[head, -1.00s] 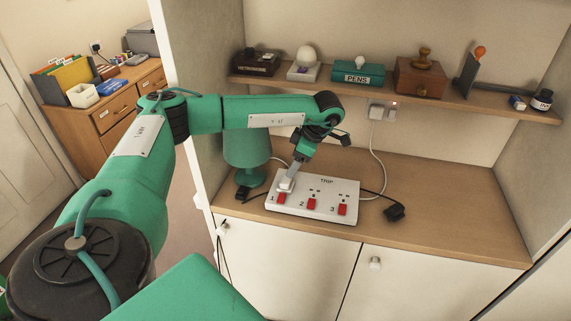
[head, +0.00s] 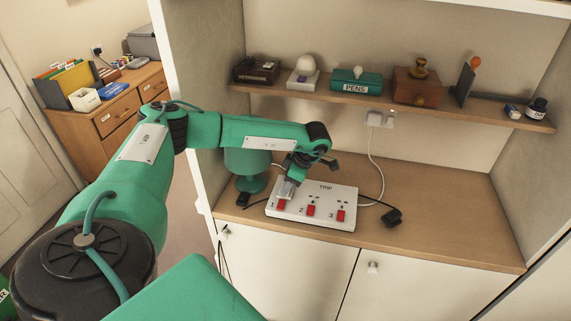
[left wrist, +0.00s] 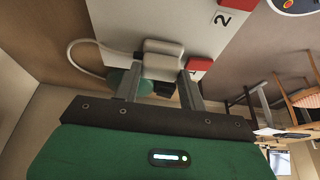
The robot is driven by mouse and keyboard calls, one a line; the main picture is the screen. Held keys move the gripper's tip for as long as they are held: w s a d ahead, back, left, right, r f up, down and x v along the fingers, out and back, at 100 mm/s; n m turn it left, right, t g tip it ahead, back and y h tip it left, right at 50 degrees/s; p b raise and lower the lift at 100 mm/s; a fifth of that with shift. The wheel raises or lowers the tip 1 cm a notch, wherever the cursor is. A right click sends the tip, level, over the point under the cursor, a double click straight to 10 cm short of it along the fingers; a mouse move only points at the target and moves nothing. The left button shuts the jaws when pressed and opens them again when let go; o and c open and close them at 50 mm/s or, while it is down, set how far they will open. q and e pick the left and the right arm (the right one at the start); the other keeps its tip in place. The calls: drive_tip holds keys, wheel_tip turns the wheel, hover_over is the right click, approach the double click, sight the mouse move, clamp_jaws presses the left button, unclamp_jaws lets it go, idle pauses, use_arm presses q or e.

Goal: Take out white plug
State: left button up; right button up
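The white plug (left wrist: 163,62) sits at the "1" end of the white power strip (head: 338,191), which has red switches and a "TRIP" label. A white cord leaves the plug in the left wrist view. My left gripper (head: 287,187) is down at the plug and largely hides it in the head view. In the left wrist view its two fingers (left wrist: 160,72) are apart, one on each side of the plug. I cannot tell whether they press on it. My right gripper is out of view.
Loose black plugs lie left (head: 243,199) and right (head: 392,217) of the strip. A green lamp (head: 248,172) stands behind my left forearm. A shelf (head: 440,108) with several items hangs above. The right part of the desk (head: 460,215) is clear.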

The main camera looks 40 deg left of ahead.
use_arm(q)
drive_tip(key=c, duration=0.3)
drive_tip(key=shift+c, duration=0.2)
drive_tip(key=shift+r, duration=0.1)
wheel_tip(320, 180, up, 20)
drive_tip(key=b, duration=0.2)
drive_tip(key=shift+r+b, duration=0.15)
drive_tip(key=shift+b, duration=0.15)
